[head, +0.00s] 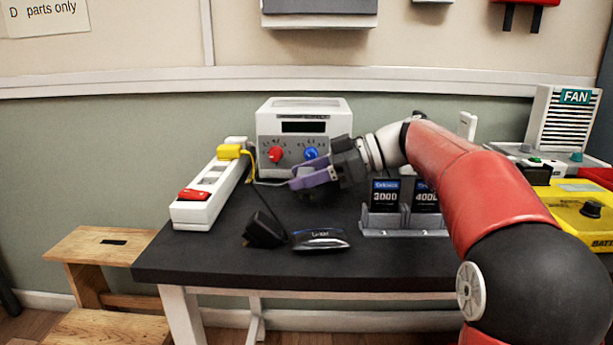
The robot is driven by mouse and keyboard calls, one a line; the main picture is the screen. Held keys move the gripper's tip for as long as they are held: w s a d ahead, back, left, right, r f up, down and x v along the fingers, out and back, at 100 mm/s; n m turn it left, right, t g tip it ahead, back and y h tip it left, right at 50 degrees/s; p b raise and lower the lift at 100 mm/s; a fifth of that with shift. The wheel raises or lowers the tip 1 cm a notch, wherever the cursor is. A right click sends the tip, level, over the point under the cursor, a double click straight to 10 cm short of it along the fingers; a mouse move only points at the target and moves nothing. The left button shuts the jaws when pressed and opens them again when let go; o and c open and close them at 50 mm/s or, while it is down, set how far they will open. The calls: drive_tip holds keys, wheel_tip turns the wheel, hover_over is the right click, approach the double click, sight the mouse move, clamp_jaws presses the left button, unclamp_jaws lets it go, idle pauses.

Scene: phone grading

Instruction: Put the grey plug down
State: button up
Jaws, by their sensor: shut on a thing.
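My gripper (294,180), with purple fingers, reaches in from the right and is above the dark table in front of the white meter box. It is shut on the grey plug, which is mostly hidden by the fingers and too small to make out.
The meter box (303,112) stands at the back. A grey rack (378,226) holding dark packs stands right, partly behind my arm. Yellow equipment (585,213) is far right.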

drive_tip(key=shift+f+b, duration=0.4)
drive_tip(key=shift+b, duration=0.15)
drive_tip(key=shift+f+b, duration=0.25)
drive_tip(key=shift+b, duration=0.05)
drive_tip(key=o, duration=1)
drive_tip(key=shift+f, duration=0.15)
drive_tip(key=shift+o, duration=0.2)
drive_tip(key=shift+r+p, duration=0.45)
drive_tip(key=shift+p, duration=0.15)
drive_tip(key=p+v, duration=0.1)
drive_tip(key=v, duration=1.1)
drive_tip(key=shift+r, duration=0.4)
